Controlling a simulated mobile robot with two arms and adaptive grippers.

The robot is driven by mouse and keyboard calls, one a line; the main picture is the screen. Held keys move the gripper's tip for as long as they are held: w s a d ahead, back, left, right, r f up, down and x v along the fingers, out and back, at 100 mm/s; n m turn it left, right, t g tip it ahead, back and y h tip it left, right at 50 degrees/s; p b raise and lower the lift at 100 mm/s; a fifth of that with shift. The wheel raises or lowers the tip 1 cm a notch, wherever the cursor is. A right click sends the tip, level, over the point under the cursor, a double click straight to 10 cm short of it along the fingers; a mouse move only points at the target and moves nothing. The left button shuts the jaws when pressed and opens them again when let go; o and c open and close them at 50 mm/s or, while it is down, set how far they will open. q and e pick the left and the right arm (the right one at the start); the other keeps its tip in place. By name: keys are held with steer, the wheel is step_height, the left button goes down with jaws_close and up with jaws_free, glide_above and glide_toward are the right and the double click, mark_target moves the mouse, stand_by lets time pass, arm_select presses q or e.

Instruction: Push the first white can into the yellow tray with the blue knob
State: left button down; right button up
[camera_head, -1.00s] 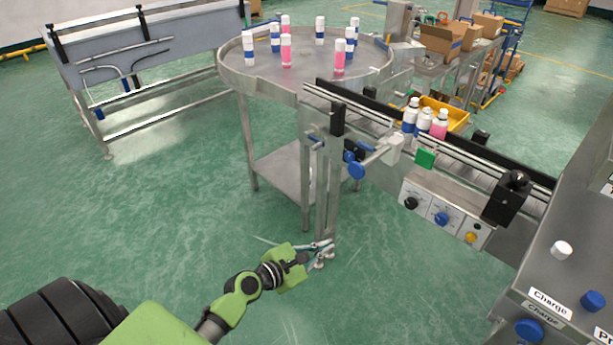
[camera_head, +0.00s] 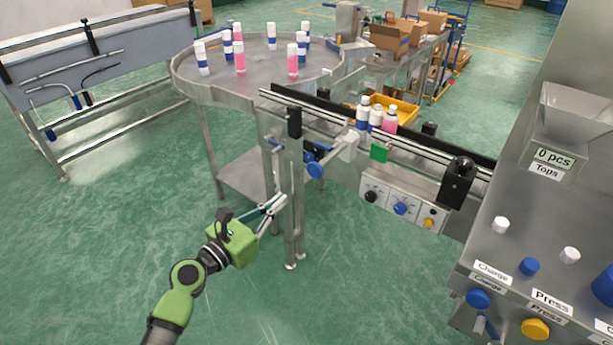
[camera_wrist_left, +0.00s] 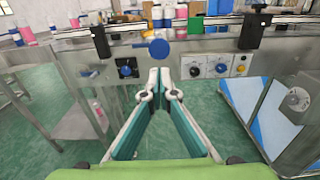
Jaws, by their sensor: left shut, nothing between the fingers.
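Several cans stand on the conveyor: a blue-and-white can (camera_head: 363,114), a white can (camera_head: 376,119) and a pink one (camera_head: 390,121). The yellow tray (camera_head: 407,112) is just behind them, partly hidden. A blue knob (camera_head: 315,170) sits on the front of a rod with a white block (camera_head: 348,146) at the conveyor's near side; it also shows in the left wrist view (camera_wrist_left: 159,48). My left gripper (camera_head: 280,203) is shut and empty, below and left of the knob, not touching it. In the left wrist view its fingertips (camera_wrist_left: 160,76) are just below the knob. My right gripper is not in view.
A round steel table (camera_head: 225,85) with several cans adjoins the conveyor's left end. A control panel (camera_head: 402,206) hangs below the conveyor's right part. A machine (camera_head: 540,230) with buttons stands at the right. The green floor before the conveyor is clear.

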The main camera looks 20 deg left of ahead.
arm_select(q)
steer(key=p, duration=0.1)
glide_toward(334, 152)
steer(key=shift+s+a+f, duration=0.2)
steer(key=shift+s+f, duration=0.05)
steer(key=shift+s, duration=0.25)
steer(key=shift+s+a+f, duration=0.2)
steer(key=shift+s, duration=0.25)
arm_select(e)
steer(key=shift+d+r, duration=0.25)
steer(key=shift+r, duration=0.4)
arm_select(q)
steer(key=b+x, duration=0.2)
steer(key=x, duration=0.6)
steer(key=shift+f, duration=0.15)
steer(key=x, duration=0.4)
steer(key=shift+w, duration=0.1)
steer(key=shift+r, duration=0.25)
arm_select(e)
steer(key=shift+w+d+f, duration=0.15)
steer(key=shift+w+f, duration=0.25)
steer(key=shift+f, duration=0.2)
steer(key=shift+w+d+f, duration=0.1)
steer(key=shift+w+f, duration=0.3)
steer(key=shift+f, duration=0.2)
arm_select(q)
steer(key=shift+d, duration=0.1)
